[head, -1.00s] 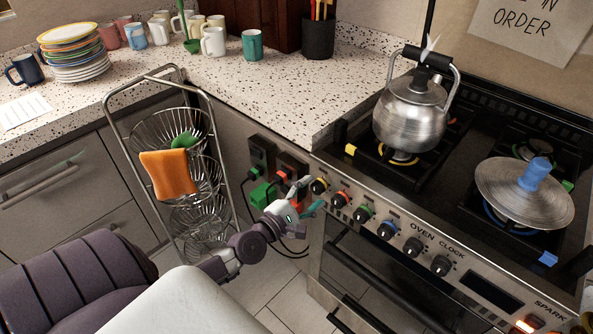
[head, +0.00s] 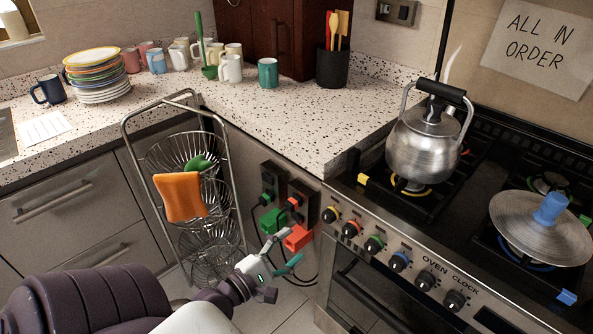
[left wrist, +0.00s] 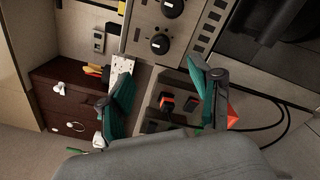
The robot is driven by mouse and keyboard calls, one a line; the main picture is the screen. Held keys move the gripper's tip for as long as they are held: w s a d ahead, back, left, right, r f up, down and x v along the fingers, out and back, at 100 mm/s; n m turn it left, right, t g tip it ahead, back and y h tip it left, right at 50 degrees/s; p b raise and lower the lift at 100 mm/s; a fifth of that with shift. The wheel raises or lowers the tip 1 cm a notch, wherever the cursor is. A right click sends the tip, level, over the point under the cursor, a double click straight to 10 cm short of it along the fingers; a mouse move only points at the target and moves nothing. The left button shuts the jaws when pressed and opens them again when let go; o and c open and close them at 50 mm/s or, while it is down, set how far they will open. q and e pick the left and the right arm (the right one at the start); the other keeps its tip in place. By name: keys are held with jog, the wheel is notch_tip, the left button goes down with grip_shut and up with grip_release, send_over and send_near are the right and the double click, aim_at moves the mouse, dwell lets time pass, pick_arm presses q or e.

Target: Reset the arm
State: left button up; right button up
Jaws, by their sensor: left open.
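My left gripper (head: 287,252) is open and empty in the head view. A bit of red-orange shows beside the right finger there. My right gripper is not in view.
A wire basket rack (head: 233,190) with an orange cloth (head: 179,197) stands left of the gripper. Sockets (head: 272,183) with a green plug (head: 272,221) and cables are behind it. The stove, bearing a kettle (head: 422,155) and a lid (head: 541,229), is at right. Floor shows below.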

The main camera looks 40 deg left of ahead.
pick_arm(q)
jog(key=shift+f, duration=0.1)
jog(key=s+a+f+m+g+y+p, duration=0.1)
jog(key=s+f+m+g, duration=0.2)
jog(key=f, duration=0.6)
jog(key=s+f+m+g+p, duration=0.1)
jog(key=s+f+m+g, duration=0.1)
jog(key=f+m, duration=0.5)
jog(key=s+a+f+m+g+y+p, duration=0.1)
jog(key=s+f+m+g, duration=0.15)
jog(key=f, duration=0.85)
jog(key=s+d+f+m+g+p, duration=0.1)
jog(key=s+d+f+m+g, duration=0.3)
jog(key=s+f, duration=0.5)
jog(key=s+d+f+m+g+p, duration=0.1)
jog(key=s+d+f+m+g, duration=0.4)
jog(key=s, duration=1)
notch_tip(320, 180, down, 4)
jog(key=d+m, duration=0.2)
jog(key=m, duration=0.3)
jog(key=shift+s+d, duration=0.2)
jog(key=shift+d, duration=0.2)
